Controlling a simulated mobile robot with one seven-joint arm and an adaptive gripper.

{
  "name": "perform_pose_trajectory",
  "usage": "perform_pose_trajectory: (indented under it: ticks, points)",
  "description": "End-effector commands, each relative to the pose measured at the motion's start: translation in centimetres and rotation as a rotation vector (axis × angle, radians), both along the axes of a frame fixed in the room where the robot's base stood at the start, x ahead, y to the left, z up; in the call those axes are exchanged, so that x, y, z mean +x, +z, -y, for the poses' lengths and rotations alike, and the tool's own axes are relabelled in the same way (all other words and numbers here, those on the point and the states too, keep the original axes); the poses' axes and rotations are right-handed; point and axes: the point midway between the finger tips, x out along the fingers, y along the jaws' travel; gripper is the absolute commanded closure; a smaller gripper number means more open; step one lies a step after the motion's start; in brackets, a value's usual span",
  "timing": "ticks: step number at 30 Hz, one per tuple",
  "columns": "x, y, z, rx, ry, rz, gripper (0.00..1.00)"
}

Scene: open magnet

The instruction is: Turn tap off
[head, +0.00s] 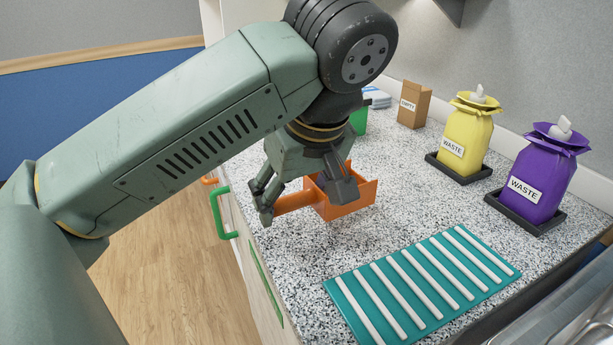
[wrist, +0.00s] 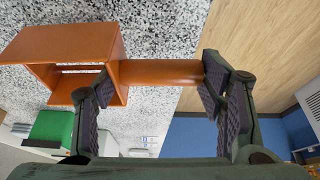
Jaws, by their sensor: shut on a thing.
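I cannot make out a tap in either view. My gripper (head: 306,204) is low over the speckled counter, near its left edge. It is shut on an orange open box with a round handle (head: 292,203). In the wrist view, the handle (wrist: 160,73) spans lengthwise between the two fingers of my gripper (wrist: 157,75). One finger is at the handle's free end and the other at the box side. The box (head: 349,208) points right in the head view. I cannot tell whether it touches the counter.
A teal mat (head: 345,297) with several white sticks lies on the counter (head: 290,250). A yellow waste bag (head: 465,133), a purple waste bag (head: 535,172) and a brown carton (head: 414,105) stand at the back. A metal surface (head: 570,322) is at lower right. A green handle (head: 218,213) juts from the counter front.

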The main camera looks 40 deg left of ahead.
Motion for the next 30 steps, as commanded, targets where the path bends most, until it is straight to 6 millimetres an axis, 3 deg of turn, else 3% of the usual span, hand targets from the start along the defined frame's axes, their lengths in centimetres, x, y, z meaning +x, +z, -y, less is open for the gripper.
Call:
perform_pose_trajectory:
  ticks: [6, 18, 24, 30]
  points:
    - [4.3, -0.2, -3.2, -0.002, 0.000, -0.002, 0.65]
    - [8.2, -0.7, -6.0, -0.002, -0.001, 0.000, 0.65]
    - [8.2, -3.6, -6.1, 0.000, -0.001, 0.000, 0.65]
    - [8.2, -4.1, -6.1, 0.001, 0.000, 0.001, 0.65]
